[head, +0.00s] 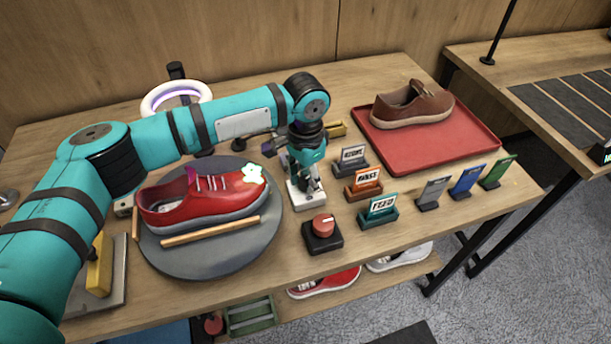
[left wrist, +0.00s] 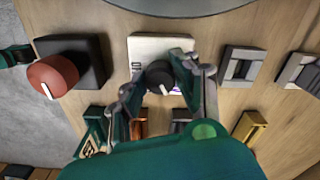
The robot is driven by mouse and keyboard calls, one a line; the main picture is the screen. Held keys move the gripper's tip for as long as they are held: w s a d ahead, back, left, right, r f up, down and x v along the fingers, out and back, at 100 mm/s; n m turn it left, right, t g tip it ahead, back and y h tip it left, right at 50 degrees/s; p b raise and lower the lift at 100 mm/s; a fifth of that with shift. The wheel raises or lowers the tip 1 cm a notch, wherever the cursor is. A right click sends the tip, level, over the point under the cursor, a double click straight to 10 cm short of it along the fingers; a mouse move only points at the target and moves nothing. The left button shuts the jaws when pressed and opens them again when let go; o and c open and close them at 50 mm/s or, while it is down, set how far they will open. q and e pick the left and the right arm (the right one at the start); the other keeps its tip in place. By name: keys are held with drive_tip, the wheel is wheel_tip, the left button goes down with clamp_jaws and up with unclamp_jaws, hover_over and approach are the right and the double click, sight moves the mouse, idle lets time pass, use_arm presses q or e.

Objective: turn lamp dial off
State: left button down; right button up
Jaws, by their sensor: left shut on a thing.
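A small white box (head: 303,199) stands on the table right of the round grey turntable. In the left wrist view the white box (left wrist: 148,48) carries a dark round dial (left wrist: 160,76). My left gripper (head: 305,181) reaches straight down over this box. In the left wrist view its fingers (left wrist: 158,84) are on both sides of the dark dial and shut on it. The gripper hides the dial in the head view. A lit white ring lamp (head: 150,104) stands at the back left, partly behind my left arm. My right gripper is out of view.
A red dial (head: 322,222) on a black box stands just in front. A red sneaker (head: 206,200) lies on the turntable (head: 190,267). Several card stands, including an orange one (head: 364,190), stand to the right. A brown shoe (head: 411,107) is on a red tray (head: 455,147).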

use_arm(q)
drive_tip(key=m+p, duration=0.2)
drive_tip(key=p, duration=0.1)
drive_tip(key=shift+r+m, duration=0.25)
drive_tip(key=shift+m, duration=0.05)
drive_tip(key=shift+m+p, duration=0.75)
drive_tip(key=shift+m, duration=0.25)
drive_tip(key=m+p, duration=0.1)
drive_tip(key=m, duration=0.1)
drive_tip(key=shift+f+m+p, duration=0.1)
drive_tip(key=shift+m+p, duration=0.2)
drive_tip(key=m+p, duration=0.1)
drive_tip(key=m, duration=0.1)
drive_tip(key=shift+m, duration=0.4)
drive_tip(key=m+p, duration=0.1)
drive_tip(key=m, duration=0.1)
drive_tip(key=shift+m, duration=0.3)
drive_tip(key=m, duration=0.3)
drive_tip(key=shift+m, duration=0.3)
drive_tip(key=m, duration=0.3)
drive_tip(key=shift+w+m, duration=0.1)
drive_tip(key=shift+m, duration=2)
